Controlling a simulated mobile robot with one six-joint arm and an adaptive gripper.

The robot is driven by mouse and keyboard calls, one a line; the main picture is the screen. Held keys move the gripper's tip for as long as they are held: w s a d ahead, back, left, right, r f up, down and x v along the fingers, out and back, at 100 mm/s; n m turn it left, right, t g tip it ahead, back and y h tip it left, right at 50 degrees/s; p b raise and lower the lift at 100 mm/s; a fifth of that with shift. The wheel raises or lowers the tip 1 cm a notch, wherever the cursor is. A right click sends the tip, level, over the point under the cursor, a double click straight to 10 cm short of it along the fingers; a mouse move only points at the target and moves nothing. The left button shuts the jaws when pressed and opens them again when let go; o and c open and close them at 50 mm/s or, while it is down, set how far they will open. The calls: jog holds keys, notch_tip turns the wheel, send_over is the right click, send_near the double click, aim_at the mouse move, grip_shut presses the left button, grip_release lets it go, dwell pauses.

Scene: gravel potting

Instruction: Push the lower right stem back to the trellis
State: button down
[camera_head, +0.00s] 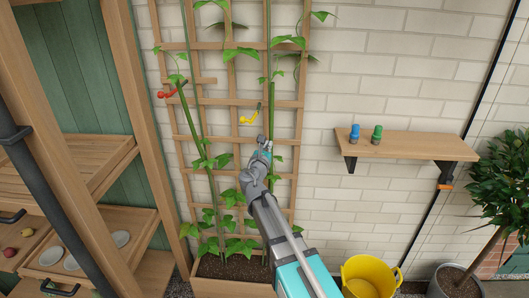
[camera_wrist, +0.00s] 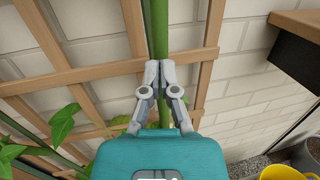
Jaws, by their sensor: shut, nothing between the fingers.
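The wooden trellis (camera_head: 236,47) stands against the white brick wall with green climbing stems on it. The lower right stem (camera_head: 269,95) runs up the trellis's right side; it also shows as a thick green stem in the wrist view (camera_wrist: 158,30). My gripper (camera_head: 267,145) is shut and empty, its fingertips (camera_wrist: 160,66) at the stem in front of a trellis bar. Whether the tips touch the stem, I cannot tell. My arm hides part of the stem's lower length in the head view.
A red clip (camera_head: 168,94) and a yellow clip (camera_head: 247,119) are on the trellis. A wooden shelf (camera_head: 415,146) with a blue and a green item is on the right wall. A yellow bucket (camera_head: 368,277) stands below. A planter box (camera_head: 231,287) holds the stems' base.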

jog(key=shift+w+d+r, duration=0.1)
jog(key=shift+w, duration=0.6)
jog(key=shift+a+x, duration=0.15)
jog(key=shift+x, duration=0.6)
jog(key=shift+a+x, duration=0.2)
jog(key=shift+x, duration=0.55)
jog(key=shift+w+r+p, duration=0.2)
jog(key=shift+p, duration=0.1)
jog(key=r+v, duration=0.1)
jog(key=v, duration=1.3)
jog(key=shift+s, duration=0.3)
